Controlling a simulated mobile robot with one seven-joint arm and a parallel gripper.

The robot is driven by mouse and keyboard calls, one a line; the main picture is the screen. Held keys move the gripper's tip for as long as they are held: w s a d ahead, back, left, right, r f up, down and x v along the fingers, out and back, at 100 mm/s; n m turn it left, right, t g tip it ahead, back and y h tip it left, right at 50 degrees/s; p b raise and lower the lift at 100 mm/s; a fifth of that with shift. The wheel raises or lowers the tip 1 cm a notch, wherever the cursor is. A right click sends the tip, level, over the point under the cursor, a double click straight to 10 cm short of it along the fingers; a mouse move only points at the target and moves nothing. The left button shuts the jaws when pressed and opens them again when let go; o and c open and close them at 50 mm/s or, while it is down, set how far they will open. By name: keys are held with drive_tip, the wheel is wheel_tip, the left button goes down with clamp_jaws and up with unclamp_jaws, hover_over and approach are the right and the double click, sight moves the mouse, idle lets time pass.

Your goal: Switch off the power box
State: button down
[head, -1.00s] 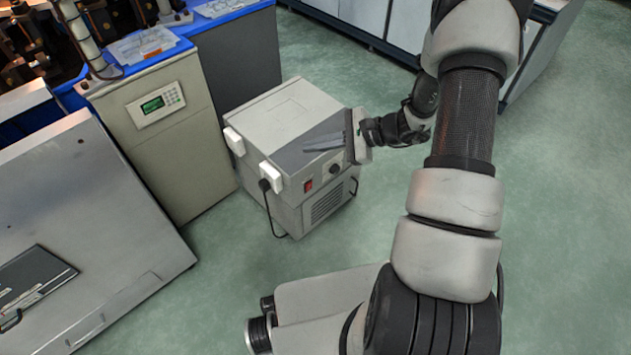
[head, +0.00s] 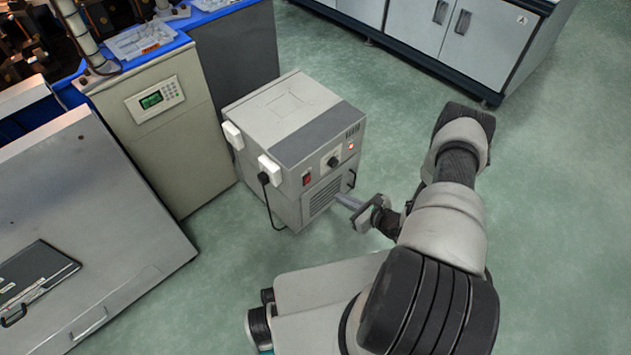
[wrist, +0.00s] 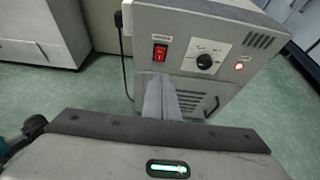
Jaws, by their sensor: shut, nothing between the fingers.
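The power box (head: 290,125) is a grey cabinet on the floor in the middle of the head view. Its front carries a red rocker switch (head: 307,180), a round black dial (head: 333,162) and a lit red-orange lamp (head: 351,146). In the wrist view the red switch (wrist: 160,52), the dial (wrist: 204,62) and the glowing lamp (wrist: 239,66) show clearly. My gripper (head: 342,198) is in front of the box's lower front, by the vent grille. In the wrist view its fingers (wrist: 162,85) are together and empty, pointing at the front just below the switch. Contact cannot be told.
A black cable (head: 270,205) hangs from a white plug on the box's left side. Green floor (head: 400,100) is open at the back and right.

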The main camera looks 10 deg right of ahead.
drive_tip(key=shift+w, duration=0.1)
drive_tip(key=b, duration=0.3)
approach(309, 178)
wheel_tip(309, 178, down, 3)
drive_tip(key=w+a, duration=0.2)
drive_tip(key=w, duration=0.1)
drive_tip(key=shift+w+a+r+b, duration=0.15)
drive_tip(key=shift+w+b, duration=0.05)
drive_tip(key=shift+b, duration=0.1)
drive_tip(key=shift+w+a+r, duration=0.15)
drive_tip(key=shift+w+a, duration=0.15)
drive_tip(key=shift+w, duration=0.25)
